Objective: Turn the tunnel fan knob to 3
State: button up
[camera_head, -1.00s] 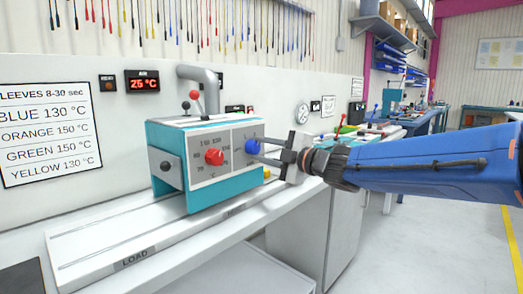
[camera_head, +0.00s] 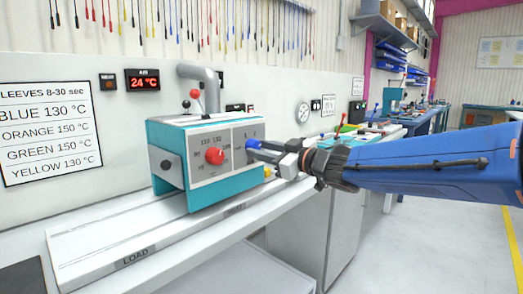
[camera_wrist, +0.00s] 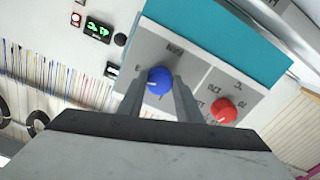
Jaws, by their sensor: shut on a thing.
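The teal and grey tunnel unit (camera_head: 180,137) stands on the bench with a grey front panel. Its blue knob (camera_head: 250,144) is at the panel's right, mostly hidden by my gripper (camera_head: 256,149). In the wrist view the blue knob (camera_wrist: 159,80) sits between the fingertips of my gripper (camera_wrist: 158,84), which is shut on it. A short white mark shows on the knob, but I cannot tell which number it points to. A red knob (camera_head: 214,156) sits left of the blue one; it also shows in the wrist view (camera_wrist: 223,110).
A white bench rail (camera_head: 100,255) marked LOAD runs under the unit. A yellow knob (camera_head: 267,172) sits low at the unit's right end. A red display (camera_head: 142,80) on the wall reads 24 °C. Open floor (camera_head: 430,240) lies to the right.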

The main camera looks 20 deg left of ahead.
jog(key=shift+f+m, duration=0.15)
jog(key=shift+m, duration=1.85)
jog(key=o, duration=1)
jog(key=shift+o, duration=0.2)
jog(key=v, duration=1.7)
jog(key=shift+d, duration=0.2)
jog(key=shift+s, duration=0.1)
